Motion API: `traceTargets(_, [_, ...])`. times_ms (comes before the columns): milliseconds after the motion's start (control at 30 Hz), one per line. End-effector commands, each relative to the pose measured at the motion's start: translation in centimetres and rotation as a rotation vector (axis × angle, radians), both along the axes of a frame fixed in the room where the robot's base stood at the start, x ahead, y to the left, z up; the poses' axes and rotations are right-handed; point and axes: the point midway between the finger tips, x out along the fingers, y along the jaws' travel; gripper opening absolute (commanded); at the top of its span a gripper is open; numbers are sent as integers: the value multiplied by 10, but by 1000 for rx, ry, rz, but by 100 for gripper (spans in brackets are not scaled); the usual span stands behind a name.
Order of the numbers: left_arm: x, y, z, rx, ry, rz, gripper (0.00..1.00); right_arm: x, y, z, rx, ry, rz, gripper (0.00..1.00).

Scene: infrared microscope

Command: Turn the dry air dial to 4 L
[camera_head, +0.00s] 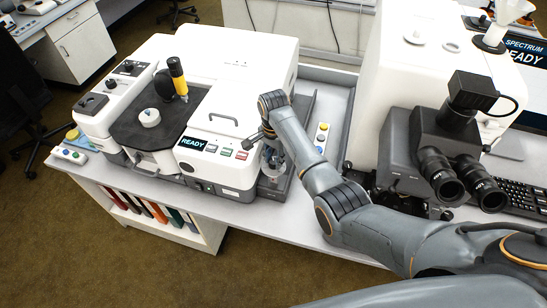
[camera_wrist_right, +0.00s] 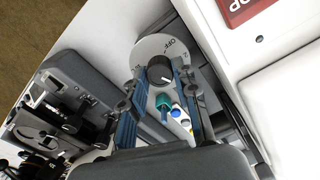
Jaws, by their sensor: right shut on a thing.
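The dry air dial shows in the right wrist view as a black round knob (camera_wrist_right: 160,71) on a pale round plate (camera_wrist_right: 148,49). "OFF" and a "2" are readable on the plate; other marks are hidden or too small. A white mark on the knob points to the lower right of that view. My right gripper (camera_wrist_right: 161,77) is shut on the knob, one finger on each side. My left gripper is not in view.
A microscope with black eyepieces (camera_head: 446,174) stands right of my right arm. A strip with coloured buttons (camera_head: 322,137) lies close behind the arm. The instrument's front has a "READY" display (camera_head: 192,142) and small buttons. The bench front (camera_head: 333,240) is mostly bare.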

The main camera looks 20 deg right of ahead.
Motion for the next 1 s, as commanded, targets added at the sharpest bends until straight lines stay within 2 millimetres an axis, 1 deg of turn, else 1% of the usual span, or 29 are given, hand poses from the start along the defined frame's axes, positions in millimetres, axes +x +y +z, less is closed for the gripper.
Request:
traceTargets(433, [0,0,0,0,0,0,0,1,0,1,-2,-5,-11,0])
traceTargets(467, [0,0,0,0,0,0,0,1,0,1,-2,-5,-10,31])
traceTargets(500, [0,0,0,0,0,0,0,1,0,1,-2,-5,-10,39])
traceTargets(567, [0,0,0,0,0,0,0,1,0,1,-1,-3,-10,52])
traceTargets(867, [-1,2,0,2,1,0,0,0,0,1,-1,-2,-10,52])
traceTargets(1000, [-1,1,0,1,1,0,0,1,0,11,0,-4,-9,52])
